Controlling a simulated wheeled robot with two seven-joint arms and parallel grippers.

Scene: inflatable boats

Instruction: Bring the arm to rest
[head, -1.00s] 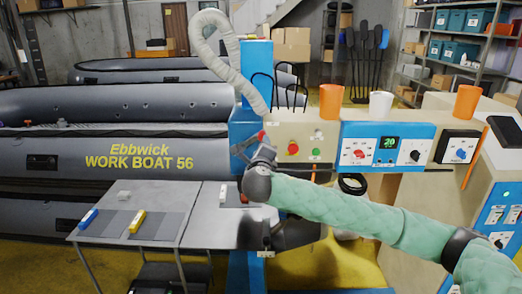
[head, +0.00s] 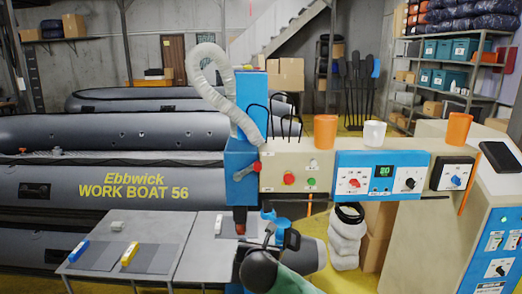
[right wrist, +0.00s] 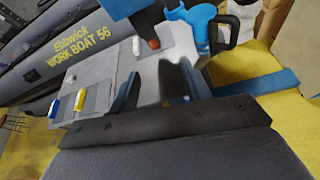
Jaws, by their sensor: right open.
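My right gripper (head: 264,238) is in front of the machine, near the right end of the grey table (head: 190,232). In the right wrist view its two dark fingers (right wrist: 158,85) stand apart with nothing held between them. A blue fitting (head: 287,236) is just beyond the gripper; it also shows in the right wrist view (right wrist: 218,32). Whether they touch is unclear. My left gripper is not in view.
The blue machine column (head: 241,165) has a red-tipped tool. A blue block (head: 78,251), a yellow block (head: 130,254) and a white block (head: 117,226) lie on the table. Orange cups (head: 325,131) and a white mug (head: 374,134) stand on the control panel (head: 274,169).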

